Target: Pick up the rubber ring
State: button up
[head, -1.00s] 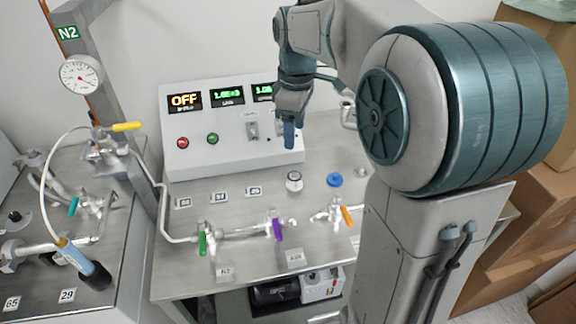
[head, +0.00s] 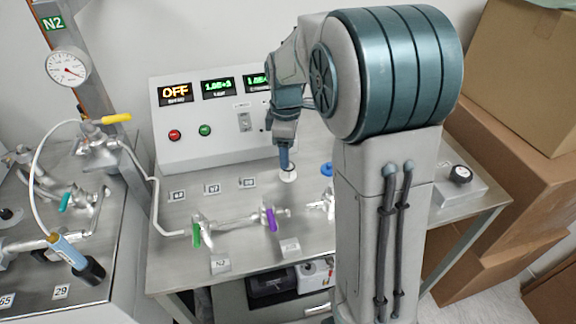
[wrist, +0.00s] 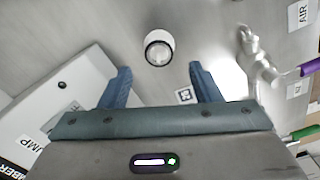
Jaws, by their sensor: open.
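The rubber ring (wrist: 147,53) shows in the wrist view as a dark circle on a small white round piece (wrist: 159,34). In the head view the white piece (head: 288,176) lies on the metal bench top, and the ring is too small and covered to make out. My gripper (head: 285,160) points down right above it and partly hides it. In the wrist view my gripper (wrist: 160,68) is open, with its two blue fingers apart and nothing between them. The ring appears just beyond the fingertips, roughly midway between them.
The control box (head: 205,120) stands behind and left of my gripper. A blue disc (head: 327,169) lies just right of it. Pipework with a green valve handle (head: 197,235) and a purple valve handle (head: 271,219) runs along the front. Cardboard boxes (head: 500,180) stand at right.

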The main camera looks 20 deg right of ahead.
jog(key=shift+d+f, duration=0.2)
jog(key=shift+f, duration=1.5)
jog(key=shift+f, duration=0.25)
jog(key=c, duration=0.9)
